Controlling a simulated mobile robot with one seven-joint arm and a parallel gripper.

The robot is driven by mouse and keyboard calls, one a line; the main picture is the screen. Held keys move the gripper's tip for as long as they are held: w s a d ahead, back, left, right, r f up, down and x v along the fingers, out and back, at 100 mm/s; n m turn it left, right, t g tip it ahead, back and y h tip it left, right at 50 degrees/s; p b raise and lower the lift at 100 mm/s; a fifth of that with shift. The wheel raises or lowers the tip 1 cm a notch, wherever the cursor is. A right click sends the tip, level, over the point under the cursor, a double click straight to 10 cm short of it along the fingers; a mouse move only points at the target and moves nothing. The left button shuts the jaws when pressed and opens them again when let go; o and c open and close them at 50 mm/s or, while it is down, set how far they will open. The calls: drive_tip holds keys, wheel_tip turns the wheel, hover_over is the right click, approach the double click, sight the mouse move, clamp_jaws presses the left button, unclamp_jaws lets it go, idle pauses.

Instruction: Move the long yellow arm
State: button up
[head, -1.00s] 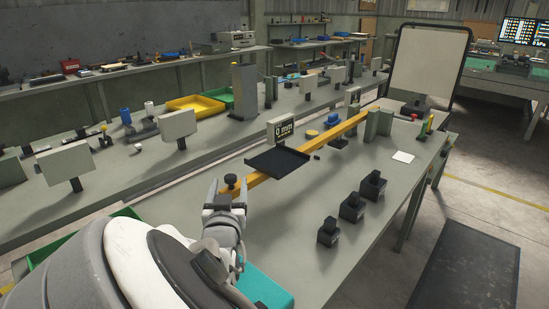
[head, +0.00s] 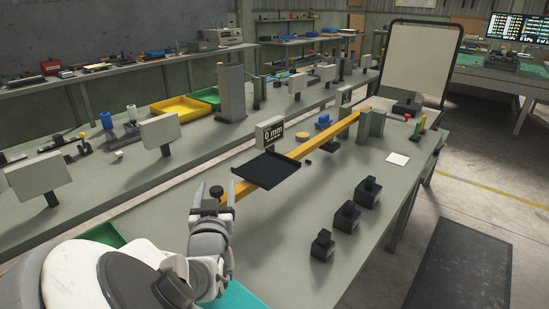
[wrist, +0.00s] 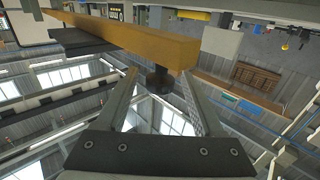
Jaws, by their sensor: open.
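The long yellow arm (head: 330,139) runs diagonally over the bench, from a grey post at the far right to its near end beside my gripper. A black knob (head: 216,191) stands at that near end. A black tray (head: 266,170) is at the arm's near part, by a sign reading 0 mm (head: 269,133). My gripper (head: 214,187) is open, its fingers on either side of the knob. In the wrist view the yellow arm (wrist: 150,43) crosses the top, and the knob (wrist: 160,79) shows between the open fingertips (wrist: 160,75). I cannot tell whether they touch it.
Three black weight-like blocks (head: 346,216) stand on the right of the bench. A white card (head: 397,159) lies farther back. The grey post (head: 371,124) stands by the arm's far end. A whiteboard (head: 421,62) rises behind. The bench between the arm and blocks is clear.

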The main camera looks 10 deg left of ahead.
clamp_jaws()
drive_tip(key=shift+r, duration=0.1)
idle(1.2)
